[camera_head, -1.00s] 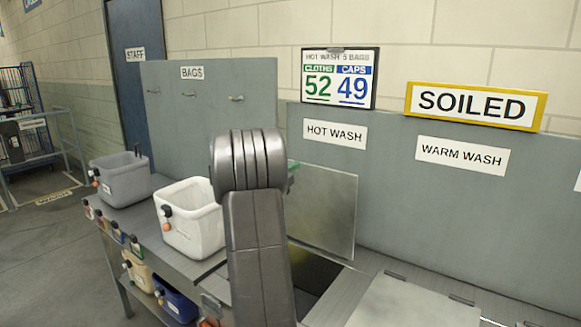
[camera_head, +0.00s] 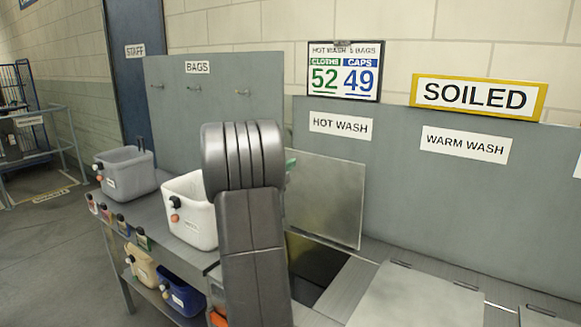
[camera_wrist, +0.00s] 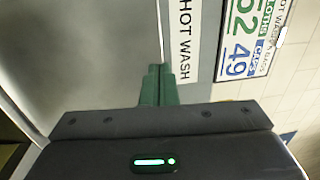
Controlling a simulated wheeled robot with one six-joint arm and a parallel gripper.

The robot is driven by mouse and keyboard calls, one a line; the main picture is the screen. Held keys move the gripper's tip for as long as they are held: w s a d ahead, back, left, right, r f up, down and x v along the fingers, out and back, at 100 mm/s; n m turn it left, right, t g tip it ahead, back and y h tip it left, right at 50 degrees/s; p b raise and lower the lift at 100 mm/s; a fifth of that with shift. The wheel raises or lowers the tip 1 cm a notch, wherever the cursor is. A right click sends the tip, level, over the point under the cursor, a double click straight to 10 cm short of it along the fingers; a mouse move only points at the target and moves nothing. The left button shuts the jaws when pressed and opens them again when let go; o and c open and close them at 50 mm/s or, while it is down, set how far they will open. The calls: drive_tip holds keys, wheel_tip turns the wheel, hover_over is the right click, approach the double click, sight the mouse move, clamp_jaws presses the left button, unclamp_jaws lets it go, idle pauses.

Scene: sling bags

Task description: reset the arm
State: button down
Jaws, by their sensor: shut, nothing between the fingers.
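My gripper shows in the wrist view, its two green fingers (camera_wrist: 158,85) closed together with nothing between them. Behind the fingertips in that view are a grey panel and the HOT WASH label (camera_wrist: 186,40), turned sideways. In the head view my raised arm stands in the middle and hides most of the gripper. Only a bit of green (camera_head: 290,162) shows at the arm's right edge, near the raised metal lid (camera_head: 325,205).
A dark opening (camera_head: 312,268) lies below the raised lid. A white bin (camera_head: 190,225) stands left of my arm, partly hidden by it. A grey bin (camera_head: 126,175) is further left. Tan (camera_head: 142,265) and blue (camera_head: 181,297) bins sit on the lower shelf. Grey floor at far left is open.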

drive_tip(key=b+v, duration=0.1)
drive_tip(key=v, duration=0.6)
drive_tip(key=shift+s+f+b, duration=0.2)
drive_tip(key=shift+s+b, duration=0.05)
drive_tip(key=shift+b, duration=0.05)
